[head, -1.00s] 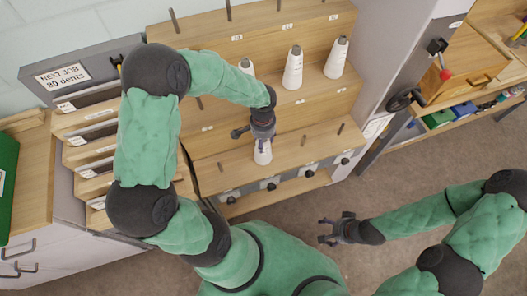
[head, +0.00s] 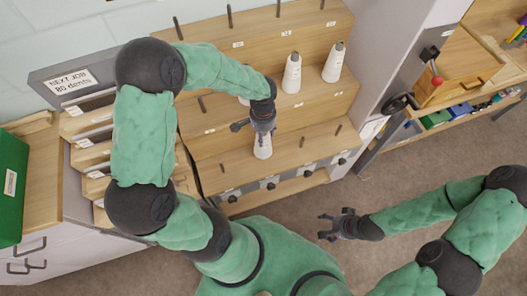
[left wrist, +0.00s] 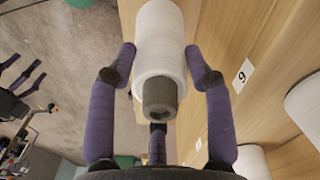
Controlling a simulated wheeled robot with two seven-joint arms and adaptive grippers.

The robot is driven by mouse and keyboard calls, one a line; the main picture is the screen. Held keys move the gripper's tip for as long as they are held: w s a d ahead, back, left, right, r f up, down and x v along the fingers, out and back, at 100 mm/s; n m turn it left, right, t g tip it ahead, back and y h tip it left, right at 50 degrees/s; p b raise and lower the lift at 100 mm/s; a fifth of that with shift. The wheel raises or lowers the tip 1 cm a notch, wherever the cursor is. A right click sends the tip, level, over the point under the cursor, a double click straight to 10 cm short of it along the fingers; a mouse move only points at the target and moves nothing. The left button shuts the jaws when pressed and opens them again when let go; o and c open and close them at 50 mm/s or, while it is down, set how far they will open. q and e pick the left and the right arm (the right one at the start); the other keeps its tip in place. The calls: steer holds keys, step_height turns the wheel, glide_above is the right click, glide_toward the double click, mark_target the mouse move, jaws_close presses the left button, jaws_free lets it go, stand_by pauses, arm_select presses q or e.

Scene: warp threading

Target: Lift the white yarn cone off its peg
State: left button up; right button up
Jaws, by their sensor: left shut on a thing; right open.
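My left gripper (head: 263,130) has its fingers around the upper part of a white yarn cone (head: 262,150) at the lower shelf of the wooden rack. In the left wrist view the fingers (left wrist: 163,75) press on both sides of this cone (left wrist: 158,30), whose grey tip points toward the camera. The cone's lower end is small in the head view and its peg is hidden, so I cannot tell whether the peg is still inside it. My right gripper (head: 335,227) is open and empty, over the floor to the right of the rack's front.
Two white cones (head: 291,75) (head: 334,63) stand on the middle shelf; another is mostly hidden behind my left wrist. Bare pegs stick up from the rack's shelves (head: 290,150). A grey upright (head: 385,60) and a lever station (head: 450,75) stand right.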

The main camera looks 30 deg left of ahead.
arm_select(q)
step_height(320, 180, up, 5)
steer(key=p, duration=0.3)
steer(key=shift+f, duration=0.2)
stand_by(0.4)
